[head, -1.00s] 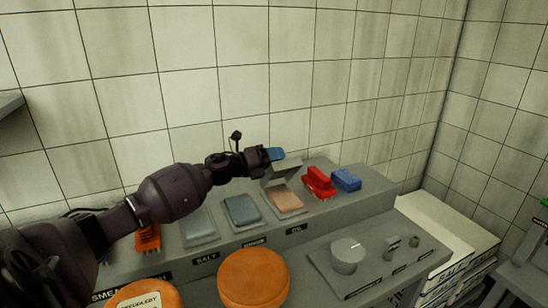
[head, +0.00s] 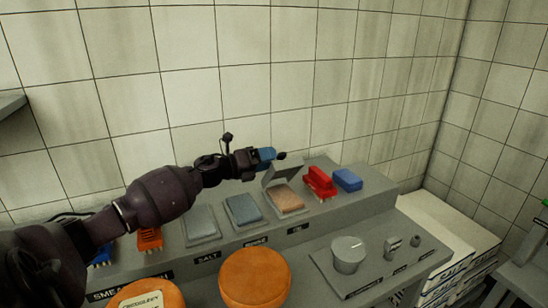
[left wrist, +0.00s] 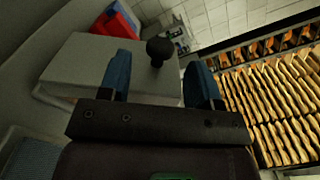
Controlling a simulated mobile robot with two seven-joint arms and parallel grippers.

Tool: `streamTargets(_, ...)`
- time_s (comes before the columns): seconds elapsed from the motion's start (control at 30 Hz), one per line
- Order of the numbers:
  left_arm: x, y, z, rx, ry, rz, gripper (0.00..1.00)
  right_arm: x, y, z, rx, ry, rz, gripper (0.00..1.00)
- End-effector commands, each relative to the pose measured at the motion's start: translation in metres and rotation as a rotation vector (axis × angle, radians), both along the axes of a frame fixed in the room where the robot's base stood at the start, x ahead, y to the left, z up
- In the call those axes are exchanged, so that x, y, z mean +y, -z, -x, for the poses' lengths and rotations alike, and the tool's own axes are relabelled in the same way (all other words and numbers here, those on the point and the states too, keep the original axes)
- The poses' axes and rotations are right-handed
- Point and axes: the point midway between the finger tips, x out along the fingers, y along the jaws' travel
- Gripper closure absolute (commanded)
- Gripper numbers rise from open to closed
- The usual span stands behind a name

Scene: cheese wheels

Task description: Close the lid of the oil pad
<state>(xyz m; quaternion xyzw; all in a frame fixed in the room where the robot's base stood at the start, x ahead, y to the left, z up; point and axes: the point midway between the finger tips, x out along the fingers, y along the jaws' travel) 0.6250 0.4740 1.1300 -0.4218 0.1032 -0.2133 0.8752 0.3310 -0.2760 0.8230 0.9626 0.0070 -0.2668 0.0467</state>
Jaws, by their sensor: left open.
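The oil pad (head: 287,200) is a tan pad in a grey tray on the ledge, behind the label "OIL". Its grey lid (head: 284,174) stands raised and tilted at the pad's back, so the pad lies uncovered. A dark knob (head: 282,155) sticks out from the lid. My left gripper (head: 267,155), with blue fingers, is open just left of the knob. In the left wrist view, the knob (left wrist: 159,50) appears in the gap between the fingertips, in front of the grey lid (left wrist: 90,68). I cannot tell whether they touch. My right gripper is not in view.
A red brush (head: 319,182) and a blue block (head: 347,180) sit right of the oil pad. Two closed-looking grey pads (head: 243,209) lie to its left. Orange cheese wheels (head: 254,278) and a panel with a knob (head: 348,254) are in front. A tiled wall stands close behind.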

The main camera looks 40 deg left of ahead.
Motion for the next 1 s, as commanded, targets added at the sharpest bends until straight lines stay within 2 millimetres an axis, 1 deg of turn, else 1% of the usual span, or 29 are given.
streamTargets(0.03, 0.004, 0.001, 0.008, 0.002, -0.001, 0.001, 0.42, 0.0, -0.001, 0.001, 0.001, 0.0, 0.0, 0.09)
streamTargets(0.2, 0.017, 0.0, 0.032, 0.002, -0.001, 0.0, 0.42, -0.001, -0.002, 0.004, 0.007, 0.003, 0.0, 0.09)
streamTargets(0.43, 0.03, 0.0, 0.058, 0.003, -0.001, 0.002, 0.42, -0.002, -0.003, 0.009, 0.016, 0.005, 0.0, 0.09)
streamTargets(0.6, 0.034, 0.0, 0.066, 0.001, -0.001, 0.001, 0.42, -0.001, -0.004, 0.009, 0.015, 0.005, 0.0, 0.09)
streamTargets(0.9, 0.035, 0.0, 0.068, -0.001, -0.001, 0.0, 0.42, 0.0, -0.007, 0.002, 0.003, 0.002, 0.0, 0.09)
streamTargets(0.93, 0.035, 0.0, 0.068, 0.0, -0.001, 0.001, 0.44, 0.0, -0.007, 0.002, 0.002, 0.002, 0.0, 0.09)
streamTargets(1.0, 0.035, -0.001, 0.067, -0.003, 0.0, 0.0, 0.55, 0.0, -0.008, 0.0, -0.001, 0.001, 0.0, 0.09)
